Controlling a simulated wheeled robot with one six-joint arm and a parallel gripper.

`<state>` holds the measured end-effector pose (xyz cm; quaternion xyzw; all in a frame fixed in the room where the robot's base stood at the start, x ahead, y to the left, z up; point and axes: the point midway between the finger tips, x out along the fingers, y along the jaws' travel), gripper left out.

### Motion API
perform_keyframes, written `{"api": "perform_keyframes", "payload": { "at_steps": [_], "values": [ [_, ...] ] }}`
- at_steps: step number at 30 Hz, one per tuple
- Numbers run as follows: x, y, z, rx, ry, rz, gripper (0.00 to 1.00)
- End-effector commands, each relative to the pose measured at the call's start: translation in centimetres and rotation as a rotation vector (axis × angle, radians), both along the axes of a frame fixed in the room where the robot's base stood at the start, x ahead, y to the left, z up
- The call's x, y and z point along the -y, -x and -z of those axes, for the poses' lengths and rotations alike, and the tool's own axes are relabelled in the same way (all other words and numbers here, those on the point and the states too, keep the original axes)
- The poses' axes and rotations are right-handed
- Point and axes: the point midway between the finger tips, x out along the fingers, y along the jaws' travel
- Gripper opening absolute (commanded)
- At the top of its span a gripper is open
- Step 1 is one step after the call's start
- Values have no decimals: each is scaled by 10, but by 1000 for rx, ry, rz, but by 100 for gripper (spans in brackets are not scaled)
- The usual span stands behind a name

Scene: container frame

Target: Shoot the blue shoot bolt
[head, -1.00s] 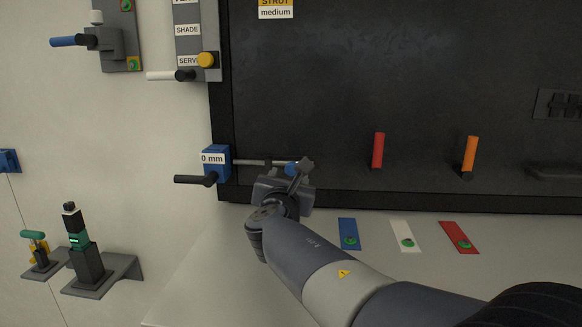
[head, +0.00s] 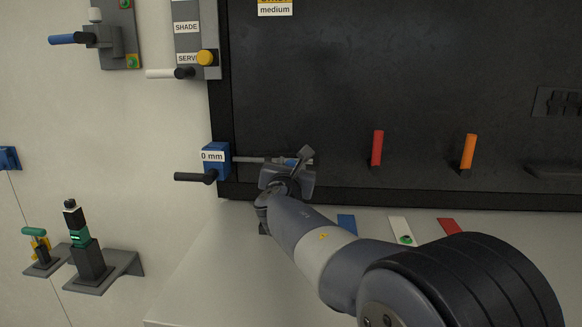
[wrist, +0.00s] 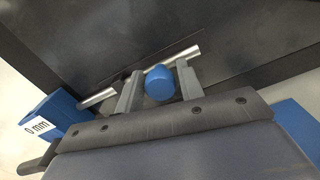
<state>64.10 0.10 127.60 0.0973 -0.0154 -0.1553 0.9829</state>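The blue shoot bolt's housing (head: 216,161) is a blue block labelled "0 mm" at the left edge of the dark panel. A silver rod (head: 248,160) runs right from it along the panel's lower part. The bolt's round blue knob (wrist: 160,83) sits between my two fingers in the wrist view, with the rod (wrist: 188,54) just behind. My gripper (wrist: 158,86) has a finger close against each side of the knob and appears shut on it. In the head view my gripper (head: 292,163) hides most of the knob.
A black handle (head: 195,177) sticks out left of the housing. A red handle (head: 377,148) and an orange handle (head: 468,151) stand out from the panel to the right. The ledge (head: 210,280) below has blue, white and red strips behind my arm.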

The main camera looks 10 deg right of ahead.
Motion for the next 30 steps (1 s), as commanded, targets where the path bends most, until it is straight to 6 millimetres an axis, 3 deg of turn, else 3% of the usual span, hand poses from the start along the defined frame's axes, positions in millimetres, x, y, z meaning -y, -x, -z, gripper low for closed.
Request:
{"api": "perform_keyframes", "payload": {
  "at_steps": [13, 20, 30],
  "values": [
    [0, 0, 0, 0, 0, 0, 0],
    [-2, -1, 0, 0, 0, -1, 0],
    [-39, -13, -1, 1, 0, -2, 0]
  ]
}}
